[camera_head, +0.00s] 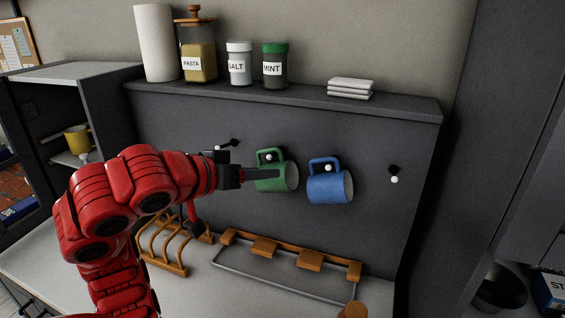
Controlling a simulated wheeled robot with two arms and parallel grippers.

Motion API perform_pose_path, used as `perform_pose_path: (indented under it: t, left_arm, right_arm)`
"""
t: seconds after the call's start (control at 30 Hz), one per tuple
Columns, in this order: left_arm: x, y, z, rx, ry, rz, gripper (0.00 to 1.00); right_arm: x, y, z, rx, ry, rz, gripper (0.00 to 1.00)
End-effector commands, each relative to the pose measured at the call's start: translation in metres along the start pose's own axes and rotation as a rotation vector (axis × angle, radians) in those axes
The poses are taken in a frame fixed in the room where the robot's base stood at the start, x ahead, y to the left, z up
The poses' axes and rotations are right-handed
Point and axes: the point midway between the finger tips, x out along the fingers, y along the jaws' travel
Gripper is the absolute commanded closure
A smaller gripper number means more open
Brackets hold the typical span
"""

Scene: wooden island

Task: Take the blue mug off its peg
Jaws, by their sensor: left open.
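The blue mug (328,187) hangs by its handle from a white-tipped peg on the dark panel, its mouth facing right. A green mug (270,182) hangs the same way on the peg to its left. My left gripper (262,176) is open and reaches in from the left. One finger shows in front of the green mug, short of the blue mug; whether it touches the green mug I cannot tell. The other finger is hard to make out. My right gripper is not in view.
A bare peg (394,175) is right of the blue mug, and another bare peg (226,145) is left of the green one. The ledge (310,99) above holds jars. A wooden rack (170,245) and a wire frame with wooden blocks (290,272) are below on the counter.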

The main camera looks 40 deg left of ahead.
Motion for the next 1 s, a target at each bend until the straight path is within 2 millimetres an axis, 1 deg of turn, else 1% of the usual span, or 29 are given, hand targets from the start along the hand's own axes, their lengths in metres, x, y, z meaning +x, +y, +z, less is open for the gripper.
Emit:
perform_pose_path:
  t: [0.07, 0.17, 0.4, 0.57, 0.8, 1.0]
  left_arm:
    - [0.004, 0.000, 0.000, 0.001, -0.002, -0.001, 0.50]
    - [0.016, 0.001, -0.001, 0.000, -0.002, 0.002, 0.50]
    - [0.064, 0.003, -0.001, 0.001, -0.005, 0.003, 0.50]
    - [0.089, 0.002, -0.001, 0.001, -0.005, 0.002, 0.50]
    - [0.132, 0.003, -0.001, -0.001, -0.006, 0.003, 0.50]
    - [0.159, 0.002, -0.002, 0.000, -0.003, 0.002, 0.50]
  right_arm:
    - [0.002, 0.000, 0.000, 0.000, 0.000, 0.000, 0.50]
    - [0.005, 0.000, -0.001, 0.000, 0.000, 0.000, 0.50]
    - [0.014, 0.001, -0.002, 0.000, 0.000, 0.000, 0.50]
    - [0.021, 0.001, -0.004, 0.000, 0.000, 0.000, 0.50]
    - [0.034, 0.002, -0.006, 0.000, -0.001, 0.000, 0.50]
    - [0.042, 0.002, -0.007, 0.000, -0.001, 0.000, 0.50]
